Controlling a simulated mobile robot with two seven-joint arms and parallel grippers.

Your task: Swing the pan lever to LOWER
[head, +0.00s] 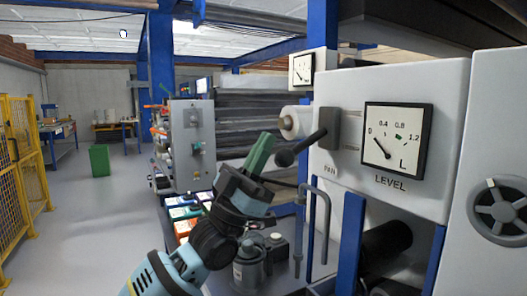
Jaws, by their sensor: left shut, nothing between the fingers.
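The pan lever (303,147) is a dark rod with a round black knob (285,158) at its end. It comes from a dark upright plate (327,128) on the white machine panel and slants down to the left. A partly legible label, apparently PAN, is below the plate. My left gripper (266,142), with green fingers, is shut and empty, pointing up just left of the knob. I cannot tell whether it touches the knob. The level gauge (398,155) has its needle near 0. My right gripper is not in view.
A white roller (296,122) sits just above the knob. A bent grey pipe (314,200) rises below the lever. A grey can (250,262) and colored containers (184,212) stand lower down. A handwheel (499,208) is at the right. Open floor (95,225) lies left.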

